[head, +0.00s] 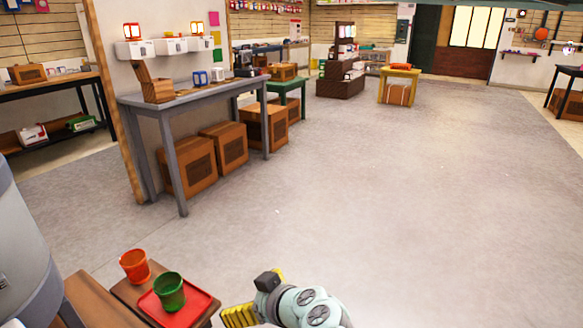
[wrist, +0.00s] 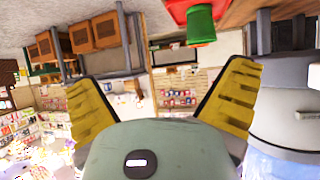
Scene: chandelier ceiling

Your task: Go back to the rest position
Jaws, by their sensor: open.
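My gripper (wrist: 162,98) shows in the wrist view with its two yellow fingers spread wide apart and nothing between them. In the head view my gripper (head: 252,302) is at the bottom, just right of a small brown table (head: 125,292). A green cup (head: 170,292) stands on a red tray (head: 182,314) on that table, and an orange cup (head: 134,265) stands behind it to the left. The green cup also shows at the top of the wrist view (wrist: 201,26), which is upside down. My gripper is apart from both cups.
A long grey workbench (head: 195,92) with cardboard boxes (head: 192,168) under it stands along the left wall. A yellow stool (head: 400,72) and a dark shelf unit (head: 340,85) are far back. The grey floor (head: 400,190) in the middle and right is clear.

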